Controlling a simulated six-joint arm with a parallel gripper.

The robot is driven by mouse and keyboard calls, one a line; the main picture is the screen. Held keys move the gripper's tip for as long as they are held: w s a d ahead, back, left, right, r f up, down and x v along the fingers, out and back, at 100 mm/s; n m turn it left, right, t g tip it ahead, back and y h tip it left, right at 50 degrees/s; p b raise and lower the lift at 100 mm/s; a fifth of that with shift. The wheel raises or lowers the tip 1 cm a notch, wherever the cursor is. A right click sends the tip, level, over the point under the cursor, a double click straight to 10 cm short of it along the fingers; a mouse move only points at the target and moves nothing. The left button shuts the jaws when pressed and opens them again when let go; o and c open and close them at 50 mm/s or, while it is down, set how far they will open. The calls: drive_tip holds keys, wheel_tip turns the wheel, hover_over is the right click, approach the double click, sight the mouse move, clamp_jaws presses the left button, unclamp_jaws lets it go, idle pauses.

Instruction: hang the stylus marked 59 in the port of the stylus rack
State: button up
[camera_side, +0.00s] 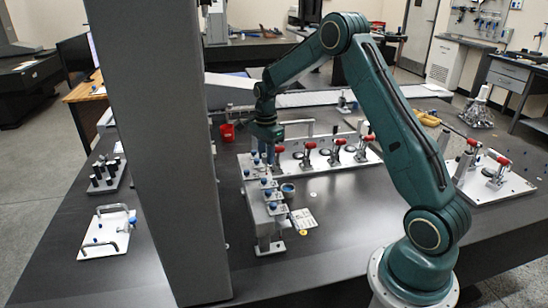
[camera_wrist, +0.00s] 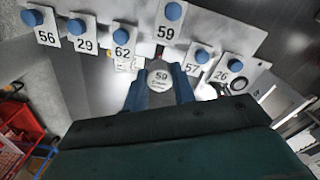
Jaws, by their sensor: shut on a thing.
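The stylus marked 59 (camera_wrist: 160,78) has a round pale top with the number on it. It sits between the two fingers of my gripper (camera_wrist: 160,90), which is shut on it. The stylus rack (camera_wrist: 262,40) shows light number plates with blue knobs: 56, 29, 62, 59, 57 and 26. The plate marked 59 (camera_wrist: 168,34) is just beyond the held stylus, with a dark gap between them. In the side view my gripper (camera_side: 270,158) is low over the far end of the rack (camera_side: 262,218). The stylus's lower part is hidden, so I cannot tell whether it touches the port.
A white fixture plate with red-handled clamps (camera_side: 335,160) lies right of the rack. A grey column (camera_side: 165,150) blocks part of the table.

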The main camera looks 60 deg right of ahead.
drive_tip(key=shift+f, duration=3.65)
drive_tip(key=shift+f, duration=0.3)
drive_tip(key=o, duration=1)
drive_tip(key=shift+o, duration=0.2)
drive_tip(key=shift+r, duration=0.15)
wheel_tip(320, 180, up, 14)
drive_tip(key=shift+f, duration=0.25)
